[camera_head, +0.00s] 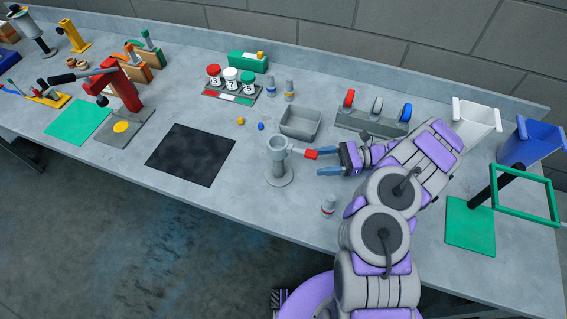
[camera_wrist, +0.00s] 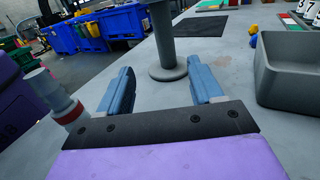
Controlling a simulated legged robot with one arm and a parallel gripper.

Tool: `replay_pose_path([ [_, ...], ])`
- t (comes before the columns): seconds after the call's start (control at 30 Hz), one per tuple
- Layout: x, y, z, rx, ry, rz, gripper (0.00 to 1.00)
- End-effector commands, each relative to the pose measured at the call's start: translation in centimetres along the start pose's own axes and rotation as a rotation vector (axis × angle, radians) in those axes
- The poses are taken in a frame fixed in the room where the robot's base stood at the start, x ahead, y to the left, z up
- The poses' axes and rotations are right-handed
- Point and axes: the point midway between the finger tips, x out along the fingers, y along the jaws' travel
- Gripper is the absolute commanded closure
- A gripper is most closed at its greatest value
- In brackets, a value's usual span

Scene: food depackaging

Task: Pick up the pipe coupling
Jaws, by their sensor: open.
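A small grey cylindrical fitting with a red band, which looks like the pipe coupling (camera_head: 328,205), stands upright near the table's front edge. It also shows at the left of the wrist view (camera_wrist: 45,85), outside my left finger. My gripper (camera_head: 317,163) is open and empty, its blue fingers pointing left above the table. In the wrist view the gripper (camera_wrist: 160,76) has its fingers spread, with the base of a grey pedestal (camera_wrist: 168,68) seen beyond the gap between them. Two similar small fittings, one blue-banded (camera_head: 271,87) and one yellow-banded (camera_head: 290,91), stand farther back.
The grey pedestal (camera_head: 279,165) with a red-handled part stands just left of my gripper. An open grey bin (camera_head: 301,124) is behind it. A black mat (camera_head: 190,155) lies left. A green frame stand (camera_head: 470,226) is right. Bare table surrounds the red-banded fitting.

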Motion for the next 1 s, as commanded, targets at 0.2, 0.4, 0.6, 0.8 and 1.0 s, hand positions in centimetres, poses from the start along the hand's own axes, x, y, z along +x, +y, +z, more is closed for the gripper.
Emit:
replay_pose_path([
  [0.2, 4.2, 0.0, 0.3, -0.002, -0.008, 0.004, 0.34],
  [0.4, 7.0, 0.0, 0.2, -0.001, -0.014, 0.001, 0.34],
  [0.6, 8.7, 0.0, 0.2, -0.001, -0.011, 0.001, 0.34],
  [0.8, 10.5, -0.3, 0.1, -0.001, -0.005, 0.002, 0.34],
  [1.0, 13.4, -0.8, 0.2, -0.002, -0.009, 0.004, 0.34],
])
